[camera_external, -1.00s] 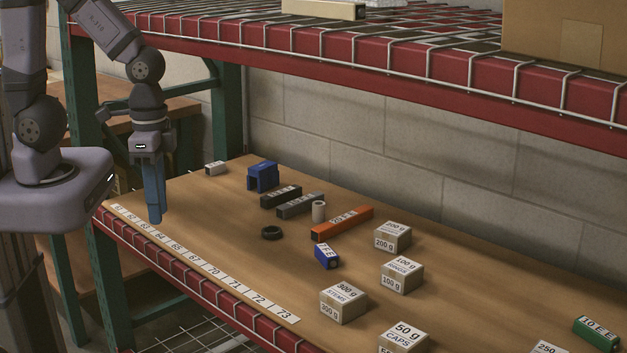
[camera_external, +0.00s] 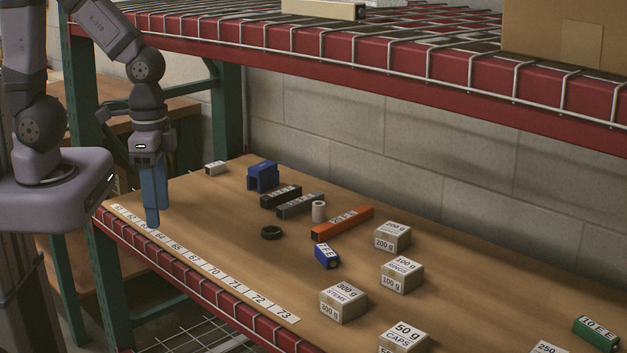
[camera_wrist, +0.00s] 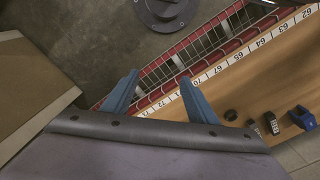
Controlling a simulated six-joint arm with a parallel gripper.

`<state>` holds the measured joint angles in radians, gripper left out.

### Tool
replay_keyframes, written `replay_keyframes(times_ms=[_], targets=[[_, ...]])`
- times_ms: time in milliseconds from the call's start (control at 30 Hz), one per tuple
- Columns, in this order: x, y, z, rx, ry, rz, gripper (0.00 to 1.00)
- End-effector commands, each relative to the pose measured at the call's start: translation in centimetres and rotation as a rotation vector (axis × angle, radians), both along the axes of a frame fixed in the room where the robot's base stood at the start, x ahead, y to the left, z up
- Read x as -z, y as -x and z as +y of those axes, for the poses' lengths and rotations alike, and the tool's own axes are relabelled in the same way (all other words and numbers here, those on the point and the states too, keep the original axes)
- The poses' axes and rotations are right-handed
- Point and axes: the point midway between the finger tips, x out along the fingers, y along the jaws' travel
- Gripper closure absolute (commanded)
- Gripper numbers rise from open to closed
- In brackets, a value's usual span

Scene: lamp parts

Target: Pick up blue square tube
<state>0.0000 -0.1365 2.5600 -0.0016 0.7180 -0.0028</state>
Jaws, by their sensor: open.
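A short blue square tube (camera_external: 327,256) with a white label on top lies near the middle of the wooden shelf. I cannot make it out in the wrist view. My gripper (camera_external: 152,225) points down over the shelf's left front edge, near the low numbers of the number strip, well to the left of the tube. Its blue fingers are apart and empty in the wrist view (camera_wrist: 160,76).
Near the tube are an orange bar (camera_external: 342,223), a black ring (camera_external: 272,233), a pale cylinder (camera_external: 318,211) and labelled boxes (camera_external: 344,303). A blue bracket (camera_external: 262,175) stands behind dark bars (camera_external: 281,197). An upper shelf (camera_external: 400,87) overhangs the back.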

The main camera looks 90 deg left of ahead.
Motion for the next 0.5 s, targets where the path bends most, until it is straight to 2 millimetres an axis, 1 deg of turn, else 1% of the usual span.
replay_keyframes(times_ms=[33, 67, 100, 367, 467, 500], targets=[[0.0, 0.0, 0.0, 0.0, 0.0, 0.0, 0.34], [0.0, 0.0, 0.0, 0.0, 0.0, 0.0, 0.27], [0.0, 0.0, 0.0, 0.0, 0.0, 0.0, 0.23], [0.0, 0.0, 0.0, 0.0, 0.0, -0.001, 0.23], [0.6, -0.4, 0.1, -0.005, 0.001, -0.012, 0.23], [1.1, -0.8, 0.1, -0.008, 0.002, -0.025, 0.23]])
